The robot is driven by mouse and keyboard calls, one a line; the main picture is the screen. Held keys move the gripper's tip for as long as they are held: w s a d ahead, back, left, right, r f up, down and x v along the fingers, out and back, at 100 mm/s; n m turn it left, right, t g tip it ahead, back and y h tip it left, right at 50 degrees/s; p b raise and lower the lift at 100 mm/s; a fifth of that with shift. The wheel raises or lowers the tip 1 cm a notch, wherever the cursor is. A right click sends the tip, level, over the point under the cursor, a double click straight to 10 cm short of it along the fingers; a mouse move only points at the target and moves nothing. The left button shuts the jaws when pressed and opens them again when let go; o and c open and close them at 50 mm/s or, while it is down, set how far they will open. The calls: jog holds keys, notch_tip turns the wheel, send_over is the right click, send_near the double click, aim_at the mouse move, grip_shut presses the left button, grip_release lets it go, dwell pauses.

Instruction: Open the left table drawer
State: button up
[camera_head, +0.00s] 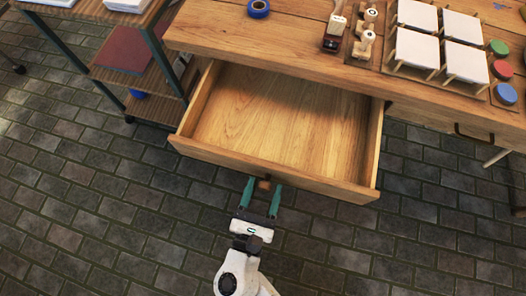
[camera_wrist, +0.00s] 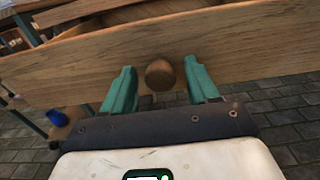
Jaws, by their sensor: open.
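The left table drawer (camera_head: 285,118) is pulled far out from under the wooden table (camera_head: 235,32), and its inside is empty. Its front panel (camera_wrist: 235,45) fills much of the wrist view. A round wooden knob (camera_wrist: 160,75) sticks out of the panel; it also shows in the head view (camera_head: 264,184). My gripper (camera_head: 262,186) is in front of the drawer, with green fingers open. In the wrist view my gripper (camera_wrist: 162,84) has one finger on each side of the knob, with a gap visible on both sides.
A shelf rack (camera_head: 128,52) stands left of the drawer. The table top holds blue tape (camera_head: 258,8), a tape dispenser (camera_head: 335,32), white plates (camera_head: 417,48) on racks and paint jars (camera_head: 503,70). A second drawer handle (camera_head: 472,133) is at right. The brick floor (camera_head: 110,210) in front is clear.

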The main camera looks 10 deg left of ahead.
jog(key=shift+s, duration=0.15)
jog(key=s, duration=1)
jog(key=shift+s+a, duration=0.2)
jog(key=shift+s, duration=0.1)
